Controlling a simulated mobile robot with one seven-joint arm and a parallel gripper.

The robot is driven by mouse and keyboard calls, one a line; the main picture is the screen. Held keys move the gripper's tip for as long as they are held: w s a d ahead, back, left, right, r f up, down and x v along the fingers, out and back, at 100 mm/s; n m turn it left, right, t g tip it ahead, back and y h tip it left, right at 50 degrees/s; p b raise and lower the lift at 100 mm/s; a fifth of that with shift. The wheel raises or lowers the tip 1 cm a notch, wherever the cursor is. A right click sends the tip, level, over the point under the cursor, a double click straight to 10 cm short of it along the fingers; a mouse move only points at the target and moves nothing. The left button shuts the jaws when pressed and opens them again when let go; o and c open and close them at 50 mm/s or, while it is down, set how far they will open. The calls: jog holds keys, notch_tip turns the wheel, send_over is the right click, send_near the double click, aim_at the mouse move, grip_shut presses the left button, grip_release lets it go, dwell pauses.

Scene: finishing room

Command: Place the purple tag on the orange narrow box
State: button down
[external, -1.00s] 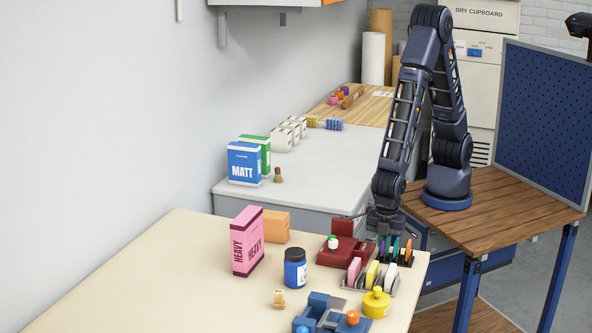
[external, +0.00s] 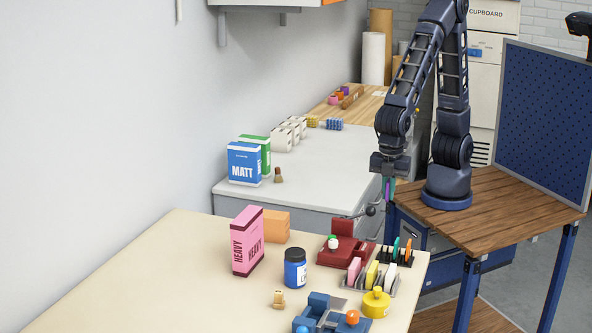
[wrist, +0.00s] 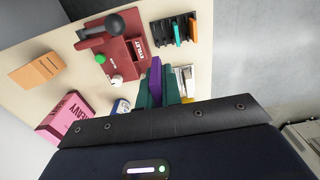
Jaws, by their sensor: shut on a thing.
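My gripper (external: 389,181) is shut on the purple tag (external: 387,190) and holds it upright in the air, above and behind the black tag rack (external: 383,257). In the wrist view the purple tag (wrist: 154,76) shows between the green fingers. The orange narrow box (external: 276,226) stands on the cream table behind the pink HEAVY box, which hides part of it. In the wrist view the orange box (wrist: 37,70) is at the left, well apart from my gripper.
The pink HEAVY box (external: 247,241) and blue jar (external: 295,269) stand near the orange box. A red press (external: 341,246) with a dark ball-ended lever stands between my gripper and the orange box. Colored blocks in a holder (external: 371,281) and a yellow pot (external: 376,304) are nearer.

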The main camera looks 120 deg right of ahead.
jog(key=shift+w+r, duration=0.1)
jog(key=shift+r, duration=0.25)
jog(key=w+d+r, duration=0.2)
jog(key=w+d, duration=0.3)
jog(key=w, duration=0.2)
jog(key=w+d+r, duration=0.3)
jog(key=w+d, duration=0.2)
jog(key=w, duration=0.3)
notch_tip(320, 180, up, 4)
send_over(272, 214)
notch_tip(272, 214, down, 20)
jog(key=shift+f, duration=0.1)
jog(key=c, duration=1.6)
grip_release()
jog(key=shift+f, duration=0.1)
